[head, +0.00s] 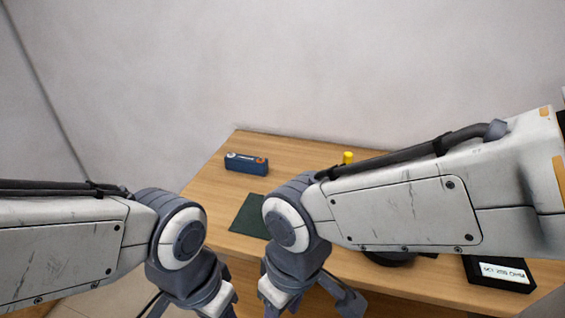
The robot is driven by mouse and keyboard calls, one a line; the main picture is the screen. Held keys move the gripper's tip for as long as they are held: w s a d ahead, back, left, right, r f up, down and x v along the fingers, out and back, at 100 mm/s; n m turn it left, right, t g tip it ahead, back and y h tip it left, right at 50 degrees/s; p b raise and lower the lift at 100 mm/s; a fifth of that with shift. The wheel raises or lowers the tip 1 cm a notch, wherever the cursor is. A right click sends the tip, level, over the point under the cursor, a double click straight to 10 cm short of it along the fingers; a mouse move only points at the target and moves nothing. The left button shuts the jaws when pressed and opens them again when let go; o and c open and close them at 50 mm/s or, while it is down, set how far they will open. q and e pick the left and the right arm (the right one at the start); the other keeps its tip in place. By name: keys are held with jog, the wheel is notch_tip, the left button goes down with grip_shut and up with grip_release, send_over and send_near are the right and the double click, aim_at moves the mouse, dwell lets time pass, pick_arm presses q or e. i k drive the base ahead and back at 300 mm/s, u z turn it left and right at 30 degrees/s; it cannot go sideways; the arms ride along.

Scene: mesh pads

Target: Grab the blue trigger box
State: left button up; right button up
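A blue trigger box (246,163) lies on the wooden table near its back left edge. It is a small oblong box with a pale round part and an orange-red part on top. Nothing touches it.
The wooden table (290,150) stands by a pale wall. A dark green mesh pad (248,217) lies partly behind my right arm. A yellow-topped thing (347,157) stands behind that arm. A black box with a white label (499,272) lies at the front right. The table around the blue box is clear.

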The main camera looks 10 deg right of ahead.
aim_at(238, 162)
jog(key=u, duration=0.4)
jog(key=k, duration=0.55)
jog(key=u, duration=1.1)
jog(key=i, duration=1.4)
jog(key=z, duration=0.65)
jog(key=i, duration=0.55)
jog(key=z, duration=0.7)
